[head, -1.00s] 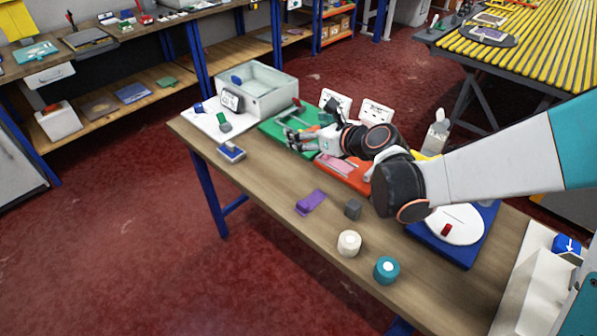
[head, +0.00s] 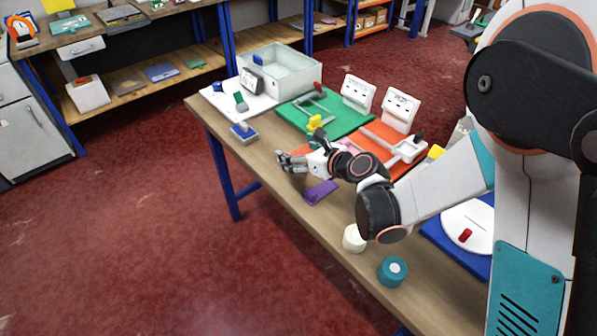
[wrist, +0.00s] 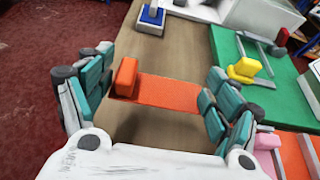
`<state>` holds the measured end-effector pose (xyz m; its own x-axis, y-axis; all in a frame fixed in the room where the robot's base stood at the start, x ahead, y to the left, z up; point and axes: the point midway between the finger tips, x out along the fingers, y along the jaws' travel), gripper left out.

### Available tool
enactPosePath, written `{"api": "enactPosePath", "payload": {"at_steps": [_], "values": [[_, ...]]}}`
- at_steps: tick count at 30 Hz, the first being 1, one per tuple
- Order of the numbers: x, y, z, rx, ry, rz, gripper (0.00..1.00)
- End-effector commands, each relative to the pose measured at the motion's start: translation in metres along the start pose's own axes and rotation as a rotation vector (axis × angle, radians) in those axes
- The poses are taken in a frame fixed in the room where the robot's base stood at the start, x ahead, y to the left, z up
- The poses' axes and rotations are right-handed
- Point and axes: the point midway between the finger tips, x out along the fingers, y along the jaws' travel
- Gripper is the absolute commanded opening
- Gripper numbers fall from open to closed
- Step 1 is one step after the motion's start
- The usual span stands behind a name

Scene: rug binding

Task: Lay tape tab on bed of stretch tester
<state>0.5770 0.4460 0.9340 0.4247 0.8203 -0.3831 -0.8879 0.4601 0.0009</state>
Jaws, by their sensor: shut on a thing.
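An orange tape tab (wrist: 168,91), a flat strip with a raised block at its left end, spans between the fingers of my gripper (wrist: 155,92) in the wrist view. My gripper (head: 288,162) is shut on it above the wooden table, left of the orange board. A green board (head: 347,119) with a grey frame and a yellow clamp (head: 315,122) lies beyond; the clamp also shows in the wrist view (wrist: 244,69). An orange board (head: 375,134) with a similar frame lies beside it, with a pink piece (wrist: 266,141) on it. I cannot tell which board is the stretch tester.
A purple tab (head: 321,192) lies near the table's front edge. A white roll (head: 354,239) and a teal roll (head: 392,271) stand nearer. A blue block (head: 243,132), a grey bin (head: 290,78) and two white panels (head: 358,92) stand around the boards. Bare wood lies left of the boards.

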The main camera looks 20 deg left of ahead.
Motion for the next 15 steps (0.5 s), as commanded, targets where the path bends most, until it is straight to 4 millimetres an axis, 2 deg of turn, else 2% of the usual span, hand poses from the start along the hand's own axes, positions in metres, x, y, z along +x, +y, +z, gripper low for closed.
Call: {"api": "enactPosePath", "payload": {"at_steps": [2, 10, 15], "values": [[0.005, 0.000, -0.012, 0.000, 0.000, 0.000, 0.64], [0.011, 0.000, -0.028, 0.000, 0.000, 0.000, 0.64], [0.021, 0.000, -0.052, 0.000, 0.000, 0.000, 0.64]]}}
